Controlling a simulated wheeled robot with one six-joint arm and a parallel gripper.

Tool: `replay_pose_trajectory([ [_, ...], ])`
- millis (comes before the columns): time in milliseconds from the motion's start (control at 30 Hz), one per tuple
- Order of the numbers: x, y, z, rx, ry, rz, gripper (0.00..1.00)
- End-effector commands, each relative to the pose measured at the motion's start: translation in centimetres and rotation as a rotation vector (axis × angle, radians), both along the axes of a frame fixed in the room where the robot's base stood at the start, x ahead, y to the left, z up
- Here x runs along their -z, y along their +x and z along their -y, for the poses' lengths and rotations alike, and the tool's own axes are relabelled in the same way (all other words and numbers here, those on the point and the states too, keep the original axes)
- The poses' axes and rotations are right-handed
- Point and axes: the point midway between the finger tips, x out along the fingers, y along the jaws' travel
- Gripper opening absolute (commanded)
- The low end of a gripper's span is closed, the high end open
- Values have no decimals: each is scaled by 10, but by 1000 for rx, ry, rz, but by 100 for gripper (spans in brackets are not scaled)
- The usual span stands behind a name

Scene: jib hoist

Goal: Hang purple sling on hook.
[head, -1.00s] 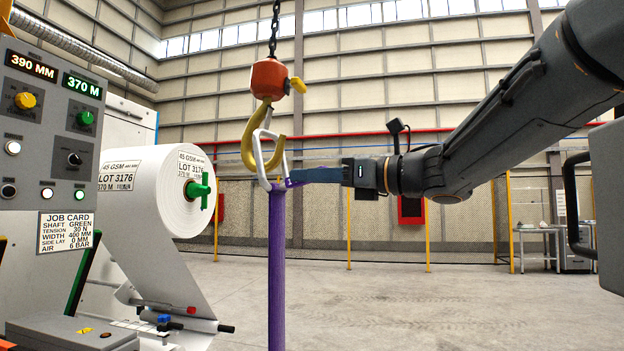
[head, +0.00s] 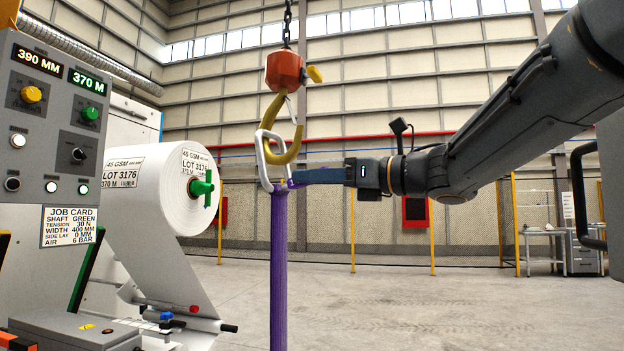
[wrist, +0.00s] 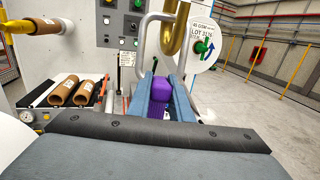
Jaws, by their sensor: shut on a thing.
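The purple sling (head: 278,270) hangs straight down, with a silver link (head: 266,165) at its top. My gripper (head: 292,179) comes from the right, and its blue fingers are shut on the sling's purple top just below the link. The yellow hook (head: 293,150) hangs under an orange block (head: 284,70) on a chain. Its curve overlaps the link's upper part in the head view. In the wrist view the hook (wrist: 172,42) shows between the link's two sides, above the purple sling top (wrist: 161,88). I cannot tell whether the link bears on the hook.
A control panel (head: 62,130) and a large white roll (head: 155,190) with a green shaft end stand left of the sling. Brown tubes (wrist: 86,93) lie on a tray in the wrist view. The floor on the right (head: 400,300) is open, with yellow posts behind.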

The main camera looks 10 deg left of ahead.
Motion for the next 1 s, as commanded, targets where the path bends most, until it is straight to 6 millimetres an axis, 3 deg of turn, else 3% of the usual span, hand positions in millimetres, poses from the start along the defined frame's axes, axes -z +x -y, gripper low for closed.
replay_pose_trajectory([
  [600, 23, 0, 3, 0, 1, 3, 0],
  [1000, 24, -1, 4, 0, 2, 2, 0],
])
